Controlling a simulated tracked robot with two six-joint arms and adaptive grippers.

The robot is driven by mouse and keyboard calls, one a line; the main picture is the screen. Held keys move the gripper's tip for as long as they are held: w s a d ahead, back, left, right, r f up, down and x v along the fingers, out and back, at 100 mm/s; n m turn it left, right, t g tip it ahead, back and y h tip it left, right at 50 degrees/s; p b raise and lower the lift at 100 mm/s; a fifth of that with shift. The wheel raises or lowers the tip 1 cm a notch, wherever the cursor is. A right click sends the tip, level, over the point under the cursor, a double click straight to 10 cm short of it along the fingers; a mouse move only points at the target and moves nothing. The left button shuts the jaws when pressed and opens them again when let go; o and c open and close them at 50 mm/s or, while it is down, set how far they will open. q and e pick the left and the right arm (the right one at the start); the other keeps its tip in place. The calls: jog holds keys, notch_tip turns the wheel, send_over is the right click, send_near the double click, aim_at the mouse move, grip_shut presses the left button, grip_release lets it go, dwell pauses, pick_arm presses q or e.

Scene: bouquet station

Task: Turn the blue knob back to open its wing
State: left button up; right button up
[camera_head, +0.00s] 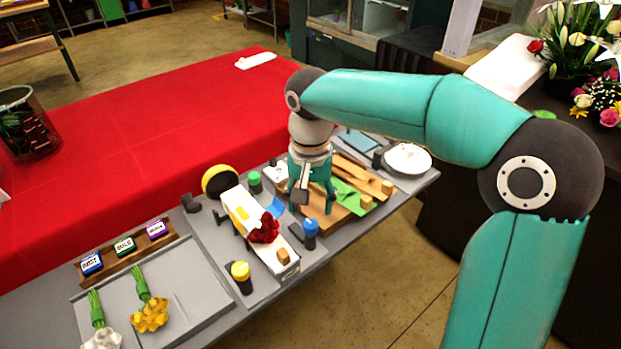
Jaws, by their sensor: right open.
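The blue knob (311,228) stands upright on a dark base at the front edge of the grey bench, beside the white station. My right gripper (314,202) points down from the teal arm, with its fingers apart, over the wooden boards just behind the blue knob. It looks apart from the knob, and I see nothing held between its fingers. The wooden boards (372,181) have a green sheet (350,198) on them, partly hidden by the gripper. I cannot tell for certain which part is the blue knob's wing. My left gripper is out of view.
A white station (243,211) holds red flowers (264,229). A yellow knob (240,271) and a green knob (254,179) stand near it. A white plate (407,158) lies at the right end. A grey tray (190,272) with flowers is at the left.

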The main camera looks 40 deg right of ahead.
aim_at(311, 222)
notch_tip(311, 222, up, 6)
jog(key=shift+r, duration=0.15)
dwell(0.6)
